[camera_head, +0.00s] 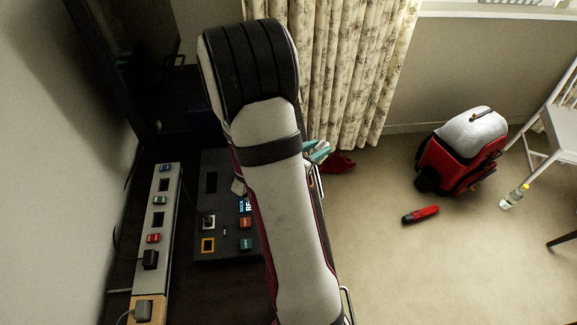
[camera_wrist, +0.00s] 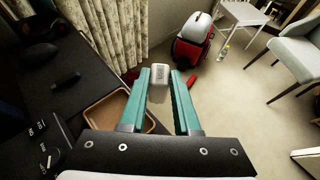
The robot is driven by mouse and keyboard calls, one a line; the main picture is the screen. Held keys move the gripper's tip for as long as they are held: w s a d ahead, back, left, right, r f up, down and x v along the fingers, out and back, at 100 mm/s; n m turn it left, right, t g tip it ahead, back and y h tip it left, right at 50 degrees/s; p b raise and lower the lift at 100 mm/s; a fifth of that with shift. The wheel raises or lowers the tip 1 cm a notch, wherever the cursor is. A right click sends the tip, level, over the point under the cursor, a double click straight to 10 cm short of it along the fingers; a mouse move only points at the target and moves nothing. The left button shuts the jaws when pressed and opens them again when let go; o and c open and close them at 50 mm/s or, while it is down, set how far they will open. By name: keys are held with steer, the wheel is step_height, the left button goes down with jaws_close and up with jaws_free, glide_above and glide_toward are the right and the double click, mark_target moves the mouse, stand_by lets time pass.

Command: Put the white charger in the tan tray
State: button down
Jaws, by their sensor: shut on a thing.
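My gripper (camera_wrist: 164,78) has teal fingers, shut on the white charger (camera_wrist: 157,87), a small pale block between them in the wrist view. The tan tray (camera_wrist: 89,113) lies on the dark surface to the left of the fingers, partly hidden by the left finger and the gripper's body. The charger appears apart from the tray and to its right in this view. In the head view my gripper (camera_head: 317,152) shows only as a bit of teal past my arm. The tray is not visible there.
A dark panel (camera_head: 202,246) with switches and a long grey strip (camera_head: 159,203) with plugs lie left of my arm. Curtains (camera_head: 340,75) hang behind.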

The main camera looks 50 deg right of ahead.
steer(key=shift+w+a+f, duration=0.3)
steer(key=shift+w+f, duration=1)
steer(key=shift+f, duration=0.15)
steer(key=shift+w+a+f, duration=0.25)
steer(key=shift+w+f, duration=1)
steer(key=shift+f, duration=0.2)
steer(key=shift+w+a+f, duration=0.3)
steer(key=shift+w+f, duration=1)
steer(key=shift+f, duration=0.15)
steer(key=c, duration=0.6)
jaws_free()
steer(key=shift+f, duration=0.15)
steer(key=shift+c, duration=0.2)
